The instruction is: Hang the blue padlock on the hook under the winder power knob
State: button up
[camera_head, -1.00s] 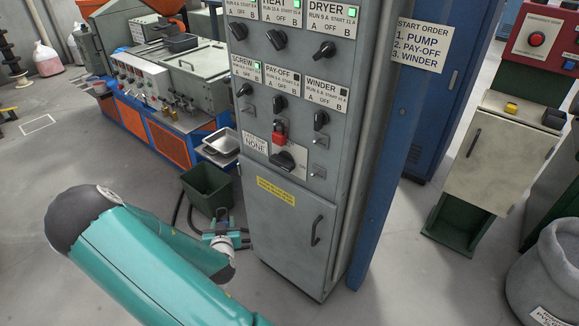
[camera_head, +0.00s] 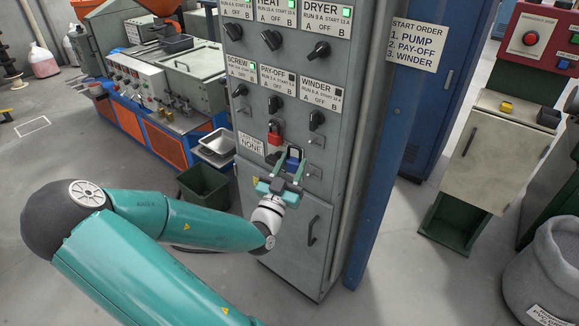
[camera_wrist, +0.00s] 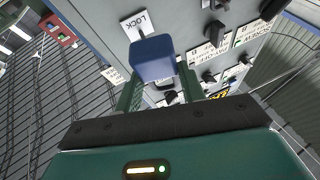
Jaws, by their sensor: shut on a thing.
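The blue padlock (camera_head: 293,163) is held between the fingers of my gripper (camera_head: 291,168), in front of the grey control cabinet. In the wrist view the blue padlock (camera_wrist: 152,58) sits between the two green fingers; its shackle is not clearly visible. The winder knob (camera_head: 316,120) is above and to the right of the padlock, under the WINDER label (camera_head: 319,92). A small metal hook (camera_head: 315,142) is on the panel just below that knob. The padlock is lower and left of this hook, apart from it.
A red padlock (camera_head: 274,138) hangs under the pay-off knob (camera_head: 275,104), close above my gripper. Another small bracket (camera_head: 313,172) is lower on the panel, right of my gripper. A dark green bin (camera_head: 204,186) stands left of the cabinet.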

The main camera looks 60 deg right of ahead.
jog(key=shift+s+d+f, duration=0.15)
jog(key=shift+s+d, duration=0.05)
jog(key=shift+d, duration=1.05)
jog(key=shift+s+d+f, duration=0.1)
jog(key=shift+s+d, duration=0.1)
jog(key=shift+d, duration=1.1)
jog(key=shift+s+d+f, duration=0.15)
jog(key=shift+s+d, duration=0.05)
jog(key=shift+d, duration=1.05)
jog(key=shift+s+d+f, duration=0.1)
jog(key=shift+d+f, duration=0.5)
jog(key=shift+d+f, duration=0.1)
jog(key=shift+d, duration=0.05)
jog(key=o, duration=1)
jog(key=shift+o, duration=0.7)
jog(key=v, duration=1.4)
